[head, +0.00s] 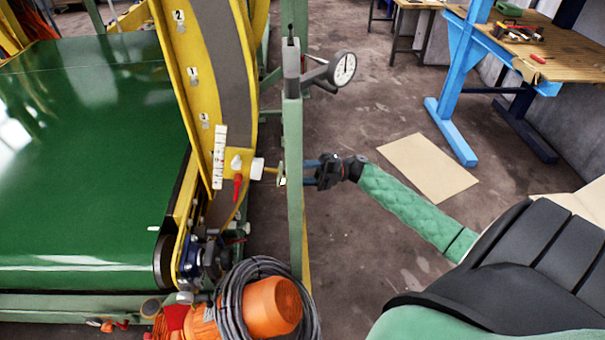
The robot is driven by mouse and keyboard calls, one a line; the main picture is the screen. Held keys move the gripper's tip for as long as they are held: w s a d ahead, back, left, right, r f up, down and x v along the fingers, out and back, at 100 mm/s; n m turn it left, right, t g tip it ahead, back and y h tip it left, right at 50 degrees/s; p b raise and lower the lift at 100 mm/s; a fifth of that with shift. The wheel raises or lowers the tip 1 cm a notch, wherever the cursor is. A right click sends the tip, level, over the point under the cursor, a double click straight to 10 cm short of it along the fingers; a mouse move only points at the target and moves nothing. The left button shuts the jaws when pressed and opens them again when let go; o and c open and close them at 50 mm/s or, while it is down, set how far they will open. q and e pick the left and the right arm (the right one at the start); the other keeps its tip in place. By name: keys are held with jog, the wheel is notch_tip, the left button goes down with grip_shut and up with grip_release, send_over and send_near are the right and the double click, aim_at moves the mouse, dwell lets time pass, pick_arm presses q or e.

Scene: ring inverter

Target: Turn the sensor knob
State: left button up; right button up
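A small brass-coloured knob-like part (280,173) sits on a short rod just left of the green post. The rod runs left to a white box (257,169) beside the yellow curved frame; I take these for the sensor and its knob. My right gripper (309,172) comes in from the right and reaches the right edge of the post, level with the knob-like part. Its two bluish fingers look slightly apart, but the post seems to hide their tips. I cannot tell whether they touch anything. My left gripper is out of view.
The green post (294,205) stands upright between gripper and white box, with a round dial gauge (342,68) above. A red-handled part (238,187) is close left. An orange motor with coiled cable (270,305) lies below. Floor to the right is clear around a beige sheet (427,167).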

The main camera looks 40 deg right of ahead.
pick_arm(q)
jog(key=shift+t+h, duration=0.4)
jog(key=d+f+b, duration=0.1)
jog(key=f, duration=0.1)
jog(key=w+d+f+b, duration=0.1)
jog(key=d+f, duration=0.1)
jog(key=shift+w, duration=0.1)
pick_arm(e)
jog(key=v, duration=0.8)
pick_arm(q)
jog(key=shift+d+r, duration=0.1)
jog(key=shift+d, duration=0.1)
